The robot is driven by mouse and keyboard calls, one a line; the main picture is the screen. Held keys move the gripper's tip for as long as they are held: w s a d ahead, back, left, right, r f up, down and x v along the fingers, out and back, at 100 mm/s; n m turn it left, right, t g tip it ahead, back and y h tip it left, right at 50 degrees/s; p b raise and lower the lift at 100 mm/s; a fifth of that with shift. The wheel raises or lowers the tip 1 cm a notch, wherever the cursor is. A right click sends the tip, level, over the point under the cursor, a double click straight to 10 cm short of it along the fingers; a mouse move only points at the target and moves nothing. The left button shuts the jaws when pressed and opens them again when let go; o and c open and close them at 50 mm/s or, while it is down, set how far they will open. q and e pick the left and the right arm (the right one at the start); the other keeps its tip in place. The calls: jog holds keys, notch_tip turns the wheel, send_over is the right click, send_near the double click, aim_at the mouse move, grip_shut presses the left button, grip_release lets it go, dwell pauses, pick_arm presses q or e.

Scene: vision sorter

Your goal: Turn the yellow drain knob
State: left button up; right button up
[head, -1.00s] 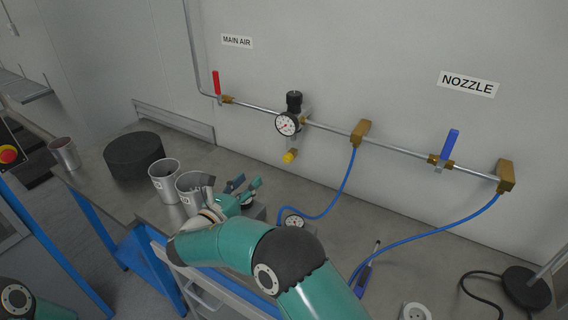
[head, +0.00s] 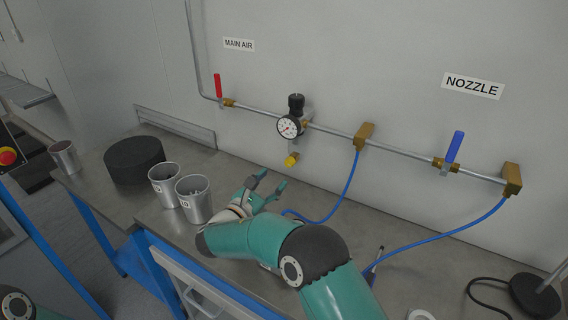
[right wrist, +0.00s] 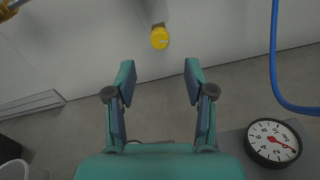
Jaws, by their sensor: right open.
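The yellow drain knob (head: 291,160) hangs at the bottom of the regulator below the pressure gauge (head: 289,127) on the wall pipe. In the right wrist view the yellow knob (right wrist: 159,38) is ahead of the fingers, at the top middle, and not between them. My right gripper (head: 270,183) is open and empty, a little left of and below the knob in the head view. Its two fingers (right wrist: 158,85) are spread apart in the right wrist view. My left gripper is not in view.
Metal cups (head: 194,199) and a black round block (head: 134,160) stand left of my right arm. A blue hose (head: 345,190) hangs to the right of the knob. Red (head: 218,86) and blue (head: 454,147) valve handles are on the pipe.

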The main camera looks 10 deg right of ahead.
aim_at(288, 164)
jog(key=p+x, duration=0.1)
jog(key=x, duration=0.7)
jog(key=shift+p, duration=0.4)
jog(key=shift+s+a, duration=0.1)
jog(key=shift+c, duration=0.2)
